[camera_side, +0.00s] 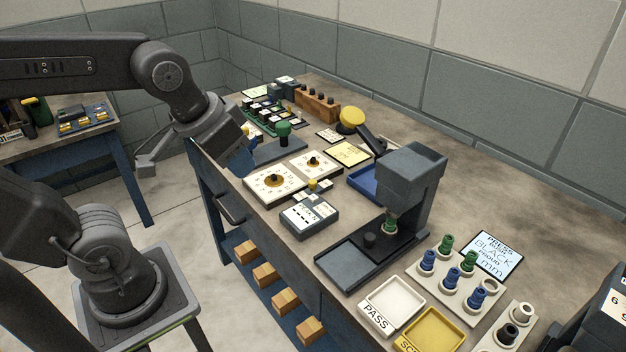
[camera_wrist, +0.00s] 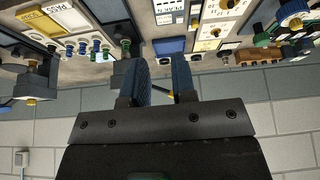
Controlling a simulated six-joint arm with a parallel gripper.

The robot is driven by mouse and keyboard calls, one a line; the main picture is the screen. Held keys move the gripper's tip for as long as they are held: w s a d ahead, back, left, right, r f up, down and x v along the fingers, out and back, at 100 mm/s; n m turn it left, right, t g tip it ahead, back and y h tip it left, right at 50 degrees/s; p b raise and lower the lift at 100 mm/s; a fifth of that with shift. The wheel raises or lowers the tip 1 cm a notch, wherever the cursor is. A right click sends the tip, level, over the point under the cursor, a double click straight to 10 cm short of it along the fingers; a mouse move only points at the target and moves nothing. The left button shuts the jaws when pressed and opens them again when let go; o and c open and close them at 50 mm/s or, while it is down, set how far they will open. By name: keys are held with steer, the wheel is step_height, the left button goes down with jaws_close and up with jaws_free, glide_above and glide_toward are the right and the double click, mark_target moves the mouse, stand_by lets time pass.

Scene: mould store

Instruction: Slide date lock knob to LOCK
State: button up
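My gripper (camera_side: 240,160) hangs above the bench's left edge, near two white dial plates. In the wrist view its two blue fingers (camera_wrist: 162,78) stand apart with nothing held between them. Two dials, a near one (camera_side: 275,181) and a far one (camera_side: 312,161), have dark knobs on yellow discs. A green-topped knob (camera_side: 283,129) stands on a dark base behind the gripper. A small grey box (camera_side: 309,215) with white labels has a yellow knob (camera_side: 313,185) beside it. No readable LOCK marking shows, so I cannot tell which knob is the date lock knob.
A tall grey press (camera_side: 411,175) stands on the bench right of the dials. White (camera_side: 392,298) and yellow (camera_side: 432,331) trays lie near the front edge. Blue and green plungers stand beside a written card (camera_side: 491,254). A wooden block (camera_side: 317,103) is at the back.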

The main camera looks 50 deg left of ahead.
steer(key=shift+o, duration=0.6)
steer(key=w+a+f+n+g, duration=0.2)
steer(key=w+a, duration=0.1)
steer(key=w, duration=0.8)
steer(key=shift+a+g+y, duration=0.3)
steer(key=shift+a, duration=0.05)
steer(key=n+g, duration=0.3)
glide_above(313, 181)
steer(key=f, duration=0.9)
steer(key=shift+s+d+f, duration=0.15)
steer(key=shift+s+f, duration=0.2)
steer(key=shift+w+d+f, duration=0.1)
steer(key=shift+w+f, duration=0.25)
steer(key=shift+f, duration=0.1)
steer(key=shift+s+f, duration=0.1)
steer(key=shift+f, duration=3.5)
jaws_close()
